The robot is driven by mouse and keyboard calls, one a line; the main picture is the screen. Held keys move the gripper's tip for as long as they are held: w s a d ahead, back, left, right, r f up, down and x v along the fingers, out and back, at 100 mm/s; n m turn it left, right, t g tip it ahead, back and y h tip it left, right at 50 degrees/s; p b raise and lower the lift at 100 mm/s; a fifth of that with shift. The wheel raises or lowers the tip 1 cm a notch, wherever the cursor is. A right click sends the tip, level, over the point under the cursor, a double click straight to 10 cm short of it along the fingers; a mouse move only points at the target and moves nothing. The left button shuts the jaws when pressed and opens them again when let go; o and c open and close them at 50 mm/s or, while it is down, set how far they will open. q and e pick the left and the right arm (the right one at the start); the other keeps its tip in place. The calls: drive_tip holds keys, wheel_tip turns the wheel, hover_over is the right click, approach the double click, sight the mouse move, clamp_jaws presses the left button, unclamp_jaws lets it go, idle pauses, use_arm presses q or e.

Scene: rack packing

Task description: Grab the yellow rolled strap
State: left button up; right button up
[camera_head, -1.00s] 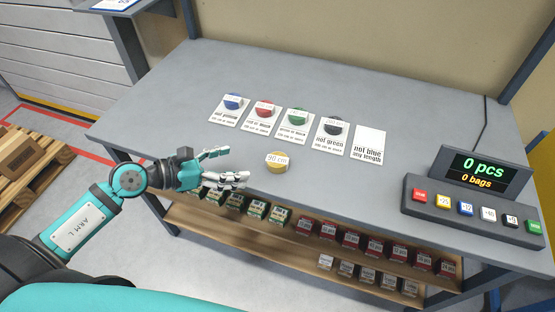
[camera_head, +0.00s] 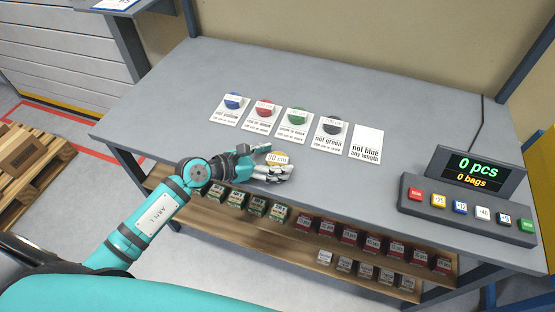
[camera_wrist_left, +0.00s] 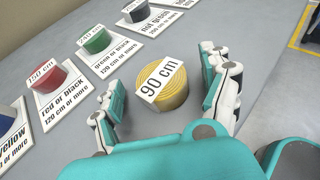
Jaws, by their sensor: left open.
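The yellow rolled strap (camera_head: 277,160) lies on the grey table (camera_head: 185,105) near its front edge, with a white "90 cm" label on top. In the left wrist view the yellow strap (camera_wrist_left: 174,95) sits between the spread fingers. My left gripper (camera_head: 270,161) is open around the strap, low over the table. In the left wrist view my left gripper (camera_wrist_left: 160,100) shows a gap between each finger and the strap. In the head view the fingers hide part of the strap. My right gripper is not in view.
Blue (camera_head: 233,101), red (camera_head: 264,108), green (camera_head: 298,116) and black (camera_head: 333,125) rolled straps rest on white cards behind. An empty card (camera_head: 367,144) reads "not blue any length". A button console (camera_head: 466,205) stands at the right.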

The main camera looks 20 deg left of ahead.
use_arm(q)
drive_tip(key=c, duration=1.2)
drive_tip(key=shift+c, duration=0.4)
drive_tip(key=shift+r, duration=0.15)
